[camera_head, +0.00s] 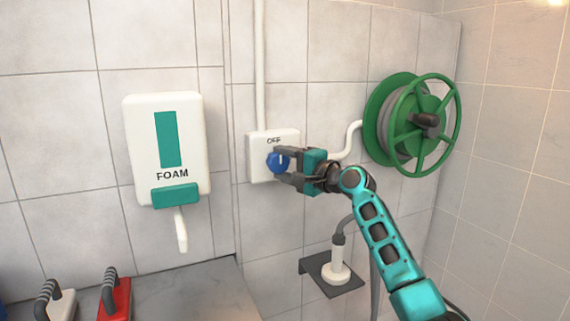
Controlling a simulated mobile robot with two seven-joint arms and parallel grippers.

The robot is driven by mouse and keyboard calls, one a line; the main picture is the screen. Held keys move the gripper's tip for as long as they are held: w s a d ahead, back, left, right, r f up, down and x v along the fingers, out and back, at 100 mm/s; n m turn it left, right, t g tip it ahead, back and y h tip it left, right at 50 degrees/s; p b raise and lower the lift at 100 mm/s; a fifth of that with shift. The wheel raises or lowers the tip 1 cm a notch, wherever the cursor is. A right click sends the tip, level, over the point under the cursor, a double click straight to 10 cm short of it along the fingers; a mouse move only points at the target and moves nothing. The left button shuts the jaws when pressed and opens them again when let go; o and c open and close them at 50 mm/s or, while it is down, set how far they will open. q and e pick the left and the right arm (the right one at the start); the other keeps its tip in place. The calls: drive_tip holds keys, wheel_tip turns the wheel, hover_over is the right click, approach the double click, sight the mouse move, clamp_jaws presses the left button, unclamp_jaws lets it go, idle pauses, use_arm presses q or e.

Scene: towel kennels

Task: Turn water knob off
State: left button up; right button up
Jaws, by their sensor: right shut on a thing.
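The blue water knob (277,161) sits on a white wall box (259,170) marked OFF above the knob. A white mark shows near the knob's top right. My right gripper (281,165) reaches in from the right and is shut on the knob, with one dark finger above and one below. The fingers and palm hide part of the knob and the right side of the box. My left gripper is not in view.
A white FOAM dispenser (148,150) hangs to the left. A green hose reel (410,122) is at the right. A nozzle (336,270) stands on a dark shelf (318,277) below. Red (117,300) and white (58,306) handled items are at lower left.

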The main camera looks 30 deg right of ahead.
drive_tip(key=shift+r, duration=0.1)
drive_tip(key=o, duration=1)
drive_tip(key=shift+o, duration=0.2)
drive_tip(key=b+v, duration=0.1)
drive_tip(key=v, duration=1.2)
drive_tip(key=shift+w, duration=0.1)
